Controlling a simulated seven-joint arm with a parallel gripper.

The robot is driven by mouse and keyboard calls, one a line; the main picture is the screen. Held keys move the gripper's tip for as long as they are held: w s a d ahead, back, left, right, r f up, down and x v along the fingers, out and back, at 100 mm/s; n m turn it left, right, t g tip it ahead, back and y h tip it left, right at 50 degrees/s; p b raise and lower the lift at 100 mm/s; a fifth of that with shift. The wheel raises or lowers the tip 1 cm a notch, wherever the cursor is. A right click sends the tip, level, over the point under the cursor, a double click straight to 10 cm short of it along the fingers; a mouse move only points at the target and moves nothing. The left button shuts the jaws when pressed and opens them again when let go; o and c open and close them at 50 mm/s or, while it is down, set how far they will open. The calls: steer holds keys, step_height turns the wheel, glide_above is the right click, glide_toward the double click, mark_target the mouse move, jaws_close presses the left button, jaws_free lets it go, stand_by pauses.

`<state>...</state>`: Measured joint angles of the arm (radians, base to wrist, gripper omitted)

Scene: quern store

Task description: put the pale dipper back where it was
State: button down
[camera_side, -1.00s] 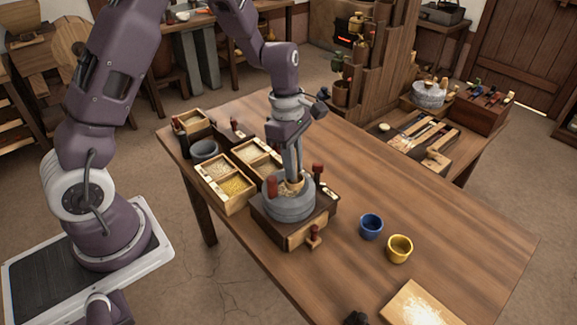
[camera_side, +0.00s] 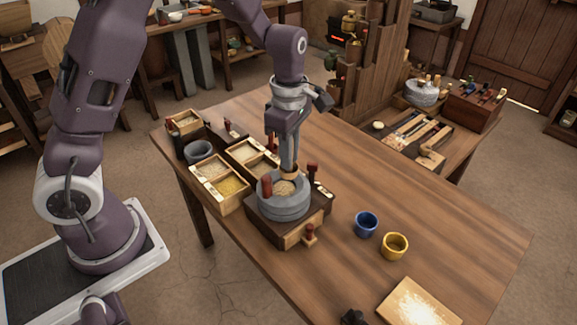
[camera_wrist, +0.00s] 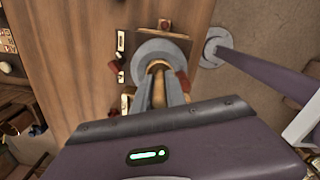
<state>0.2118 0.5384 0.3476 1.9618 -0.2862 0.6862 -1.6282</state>
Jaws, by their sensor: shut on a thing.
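The pale dipper (camera_wrist: 159,88) is a tan wooden piece between my fingers in the wrist view; most of it is hidden by them. In the side view my gripper (camera_side: 289,172) points down, shut on the dipper (camera_side: 290,178), just over the grey round quern stone (camera_side: 284,208). Tan grain shows in the stone's hollow. I cannot tell whether the dipper touches the stone. The stone is on a dark wooden base; it also shows below the gripper in the wrist view (camera_wrist: 146,55).
Divided wooden grain boxes (camera_side: 222,205) stand left of the quern, with a grey bowl (camera_side: 198,151) behind. Red-brown handles rise around the stone. A blue cup (camera_side: 366,224), a yellow cup (camera_side: 395,246) and a floury board (camera_side: 418,305) are to the right. The table's right side is mostly clear.

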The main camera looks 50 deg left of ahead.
steer(key=shift+w+a+r, duration=0.15)
steer(key=shift+w+r, duration=0.05)
steer(key=shift+r, duration=0.4)
steer(key=shift+w+a+r, duration=0.1)
steer(key=shift+w+r, duration=0.05)
steer(key=shift+r, duration=0.4)
steer(key=w+a+n, duration=1.2)
steer(key=w+a, duration=0.3)
steer(key=a, duration=0.3)
steer(key=f, duration=2)
steer(key=shift+d+f, duration=0.2)
steer(key=shift+f, duration=0.15)
steer(key=shift+f, duration=0.15)
steer(key=c, duration=1.4)
jaws_free()
steer(key=shift+o, duration=0.2)
